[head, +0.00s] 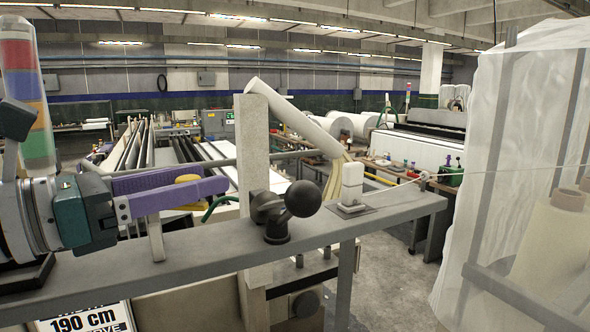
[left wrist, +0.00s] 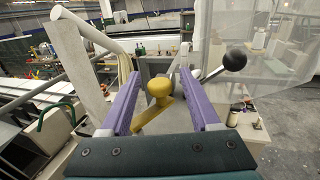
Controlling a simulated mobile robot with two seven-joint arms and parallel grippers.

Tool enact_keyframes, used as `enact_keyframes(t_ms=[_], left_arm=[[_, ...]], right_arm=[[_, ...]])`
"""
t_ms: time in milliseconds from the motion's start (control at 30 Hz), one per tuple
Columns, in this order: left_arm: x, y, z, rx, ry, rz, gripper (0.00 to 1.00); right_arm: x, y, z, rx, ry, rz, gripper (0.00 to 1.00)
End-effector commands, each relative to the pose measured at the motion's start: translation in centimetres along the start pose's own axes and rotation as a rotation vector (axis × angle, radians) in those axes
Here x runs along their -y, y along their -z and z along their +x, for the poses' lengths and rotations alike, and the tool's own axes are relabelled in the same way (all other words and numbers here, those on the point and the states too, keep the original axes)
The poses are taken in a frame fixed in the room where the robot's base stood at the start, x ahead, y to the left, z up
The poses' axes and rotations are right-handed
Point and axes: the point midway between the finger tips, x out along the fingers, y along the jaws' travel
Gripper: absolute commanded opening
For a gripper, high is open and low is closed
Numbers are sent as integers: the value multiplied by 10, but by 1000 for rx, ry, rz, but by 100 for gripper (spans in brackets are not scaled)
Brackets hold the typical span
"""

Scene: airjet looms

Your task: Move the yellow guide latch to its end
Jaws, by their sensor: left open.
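The yellow guide latch (left wrist: 158,88) shows in the left wrist view as a rounded knob on a flat, slanting yellow arm. My left gripper (left wrist: 161,72) is open, with one purple finger on each side of the knob. A gap shows between the knob and each finger. In the head view the left gripper (head: 222,180) reaches in from the left, over the grey rail. My right gripper is not in view.
A black ball-ended lever (head: 302,199) stands on the grey rail (head: 385,217) right of my fingertips. A pale upright post (head: 253,145) rises close beside them. A white block (head: 352,183) sits farther right. A translucent sheet (head: 515,130) hangs at the right.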

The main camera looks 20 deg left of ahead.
Motion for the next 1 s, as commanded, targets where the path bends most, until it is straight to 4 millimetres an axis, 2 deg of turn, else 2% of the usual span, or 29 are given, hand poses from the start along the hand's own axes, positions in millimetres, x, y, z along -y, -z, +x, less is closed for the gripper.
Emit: enact_keyframes(t_ms=[67, 500, 600, 1000], left_arm=[[0, 0, 0, 0, 0, 0, 58], [0, 0, 0, 0, 0, 0, 9], [0, 0, 0, 0, 0, 0, 0], [-1, -1, 0, 1, -23, -2, 0]], right_arm=[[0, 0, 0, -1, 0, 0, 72], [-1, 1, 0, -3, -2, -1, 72], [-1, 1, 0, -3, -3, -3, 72], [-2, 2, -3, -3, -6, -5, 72]])
